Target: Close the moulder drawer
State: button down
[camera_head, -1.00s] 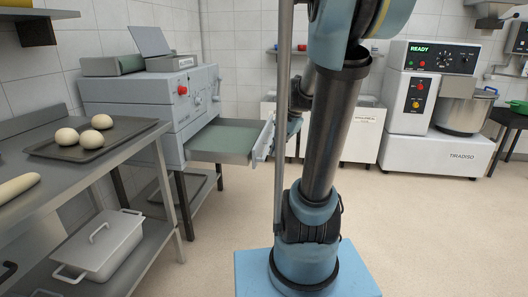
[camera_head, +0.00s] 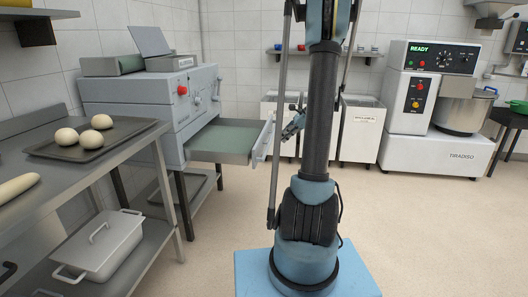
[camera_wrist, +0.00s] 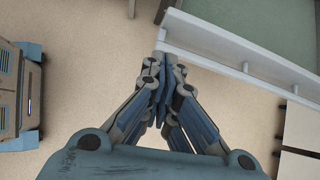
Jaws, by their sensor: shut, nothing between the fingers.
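The grey moulder (camera_head: 150,105) stands at the left in the head view. Its drawer (camera_head: 225,141), with a green bottom, is pulled out to the right. The drawer's pale front panel (camera_head: 263,141) faces right. My gripper (camera_head: 291,127) is just right of that panel, partly behind my arm. In the wrist view my gripper (camera_wrist: 160,62) is shut and empty. Its fingertips are by the near left end of the front panel (camera_wrist: 235,68); I cannot tell whether they touch it. The green drawer bottom (camera_wrist: 280,25) lies beyond the panel.
A steel table (camera_head: 100,175) at the left holds a dark tray (camera_head: 70,153) with dough balls. A lidded container (camera_head: 100,250) sits on its lower shelf. White bins (camera_head: 360,132) stand at the back, a mixer (camera_head: 430,110) at the right. The floor between is clear.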

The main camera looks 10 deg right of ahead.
jog(key=w+d+f+m, duration=0.1)
jog(key=w+d+f, duration=0.1)
send_near(256, 155)
jog(key=shift+y, duration=0.3)
jog(key=shift+w+a+f, duration=0.3)
jog(key=shift+a+f, duration=0.1)
jog(key=shift+f, duration=0.25)
jog(key=shift+w+a+f, duration=0.3)
jog(key=shift+a+f, duration=0.05)
jog(key=shift+f, duration=0.3)
jog(key=shift+w+a+f, duration=0.3)
jog(key=shift+a+f, duration=0.1)
jog(key=shift+f, duration=0.25)
